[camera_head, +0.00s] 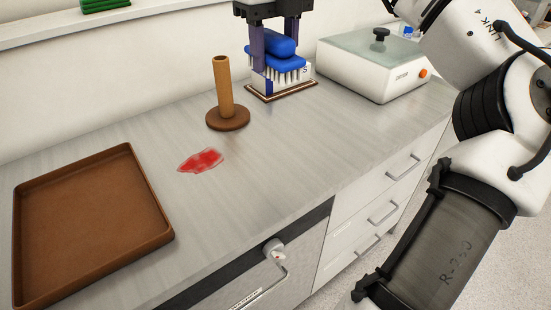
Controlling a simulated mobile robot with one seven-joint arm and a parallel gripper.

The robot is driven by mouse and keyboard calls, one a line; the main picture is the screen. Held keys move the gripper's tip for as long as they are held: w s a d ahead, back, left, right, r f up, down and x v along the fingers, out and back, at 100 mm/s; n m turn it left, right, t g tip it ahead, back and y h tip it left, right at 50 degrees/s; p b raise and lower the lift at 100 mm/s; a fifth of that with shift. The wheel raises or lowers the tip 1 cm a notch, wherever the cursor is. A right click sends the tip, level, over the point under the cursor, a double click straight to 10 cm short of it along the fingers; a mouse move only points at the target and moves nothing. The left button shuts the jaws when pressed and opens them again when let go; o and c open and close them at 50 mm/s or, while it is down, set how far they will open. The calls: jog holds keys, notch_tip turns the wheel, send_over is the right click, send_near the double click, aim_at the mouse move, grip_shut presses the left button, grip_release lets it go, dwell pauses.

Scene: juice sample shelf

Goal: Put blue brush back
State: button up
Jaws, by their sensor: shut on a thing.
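The blue brush (280,46) has a blue back and pale bristles that point down. My gripper (275,54) is at the top centre, with its two dark fingers shut on the brush, one on each side. The brush is right above a low white holder (263,84) on a brown-edged square base (283,93). The bristles overlap the holder in the view, and I cannot tell whether they touch it.
A brown upright post on a round base (226,118) stands left of the holder. A red spill (201,160) lies in front of it. A brown tray (92,218) is at the left. A white device with a glass lid (370,67) stands at the right. Drawers (375,208) face the front.

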aim_at(275, 161)
notch_tip(275, 161, down, 20)
jog(key=shift+r, duration=0.15)
dwell(0.4)
jog(key=shift+f+b, duration=0.25)
jog(key=shift+b, duration=0.05)
jog(key=o, duration=1)
jog(key=shift+r, duration=0.1)
jog(key=shift+c, duration=0.2)
jog(key=shift+r, duration=0.1)
notch_tip(275, 161, up, 12)
